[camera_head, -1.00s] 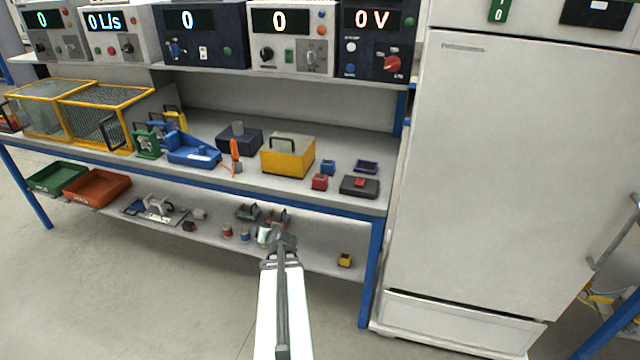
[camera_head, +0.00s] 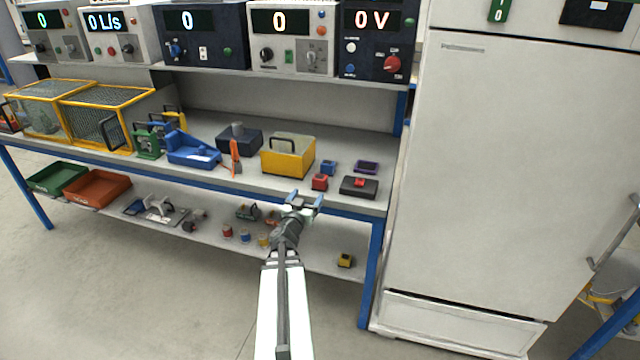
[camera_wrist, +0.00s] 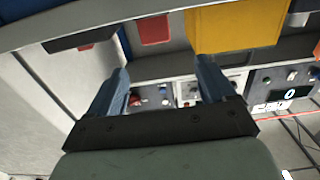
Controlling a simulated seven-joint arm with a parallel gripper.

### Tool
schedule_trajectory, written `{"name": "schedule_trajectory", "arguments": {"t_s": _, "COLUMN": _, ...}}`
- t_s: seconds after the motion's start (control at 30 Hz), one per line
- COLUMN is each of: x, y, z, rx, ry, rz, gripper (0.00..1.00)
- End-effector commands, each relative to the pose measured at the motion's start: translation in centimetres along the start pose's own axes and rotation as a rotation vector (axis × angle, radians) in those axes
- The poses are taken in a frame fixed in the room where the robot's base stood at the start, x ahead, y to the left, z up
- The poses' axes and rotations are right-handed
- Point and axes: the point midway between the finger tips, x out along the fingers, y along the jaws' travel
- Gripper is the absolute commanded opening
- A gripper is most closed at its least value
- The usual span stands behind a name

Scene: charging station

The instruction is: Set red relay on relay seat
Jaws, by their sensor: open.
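A small red block (camera_head: 320,182), which looks like the red relay, sits on the bench top near its front edge. It also shows in the wrist view (camera_wrist: 153,30), partly cut off. Right of it is a low dark box with a red part on top (camera_head: 359,187); behind that lies a small purple open frame (camera_head: 366,167). Which of these two is the relay seat I cannot tell. My gripper (camera_head: 305,199) is open and empty, in front of the bench edge, just left of and below the red block in the picture. Its fingers also show in the wrist view (camera_wrist: 160,82).
A small blue block (camera_head: 328,167) stands behind the red one. A yellow box with a handle (camera_head: 289,157) is close on the left. An orange-handled tool (camera_head: 235,157) and a blue tray (camera_head: 190,150) are farther left. A white cabinet (camera_head: 500,170) stands to the right.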

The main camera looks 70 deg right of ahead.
Motion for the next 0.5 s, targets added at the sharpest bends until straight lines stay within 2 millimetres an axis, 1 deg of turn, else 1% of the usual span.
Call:
{"name": "schedule_trajectory", "arguments": {"t_s": 0.03, "x": 0.8, "y": -0.1, "z": 0.1, "rx": 0.001, "ry": 0.0, "rz": 0.001, "gripper": 0.83}}
{"name": "schedule_trajectory", "arguments": {"t_s": 0.17, "x": 2.8, "y": 0.0, "z": 0.1, "rx": 0.001, "ry": 0.001, "rz": 0.001, "gripper": 0.83}}
{"name": "schedule_trajectory", "arguments": {"t_s": 0.4, "x": 6.8, "y": 0.0, "z": 0.1, "rx": 0.003, "ry": 0.001, "rz": 0.001, "gripper": 0.83}}
{"name": "schedule_trajectory", "arguments": {"t_s": 0.5, "x": 7.7, "y": 0.0, "z": 0.1, "rx": 0.003, "ry": 0.0, "rz": -0.001, "gripper": 0.83}}
